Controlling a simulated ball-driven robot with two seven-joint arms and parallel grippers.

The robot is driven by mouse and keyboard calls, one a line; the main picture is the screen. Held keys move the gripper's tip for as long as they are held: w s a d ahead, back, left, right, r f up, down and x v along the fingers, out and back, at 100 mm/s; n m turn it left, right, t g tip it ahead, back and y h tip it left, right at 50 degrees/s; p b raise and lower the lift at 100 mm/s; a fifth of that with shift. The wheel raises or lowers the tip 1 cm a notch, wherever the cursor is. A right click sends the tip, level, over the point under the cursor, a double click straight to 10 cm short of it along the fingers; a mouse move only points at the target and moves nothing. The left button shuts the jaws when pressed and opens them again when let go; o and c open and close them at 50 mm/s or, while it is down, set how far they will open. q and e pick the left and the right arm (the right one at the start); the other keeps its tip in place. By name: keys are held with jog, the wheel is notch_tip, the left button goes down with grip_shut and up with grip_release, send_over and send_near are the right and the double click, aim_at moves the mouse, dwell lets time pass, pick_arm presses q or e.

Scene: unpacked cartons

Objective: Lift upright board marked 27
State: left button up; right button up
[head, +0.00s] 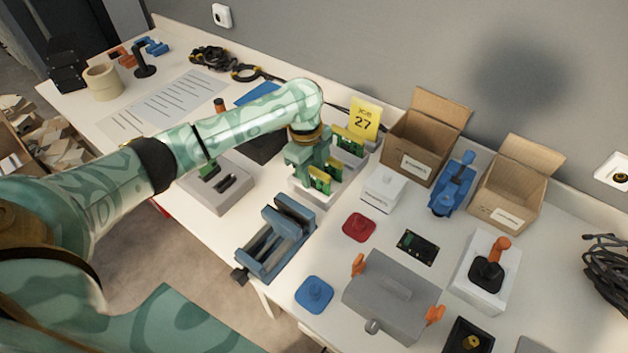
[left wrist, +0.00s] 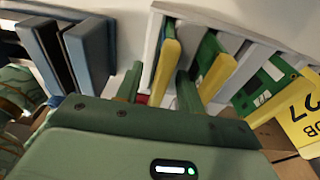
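Upright green boards with yellow edges stand in a pale slotted rack (left wrist: 188,22). In the head view one board (head: 320,180) is at the rack's near end and another board (head: 349,138) is farther back. My right gripper is out of view.
A blue-grey vise (head: 276,238) stands in front of the rack, and a grey fixture (head: 216,190) to its left. A small white box (head: 383,189) and open cartons (head: 425,140) are to the right. A grey case (head: 391,297) with orange latches is nearer.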

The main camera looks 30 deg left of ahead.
pick_arm(q)
jog(key=shift+r, duration=0.15)
grip_shut()
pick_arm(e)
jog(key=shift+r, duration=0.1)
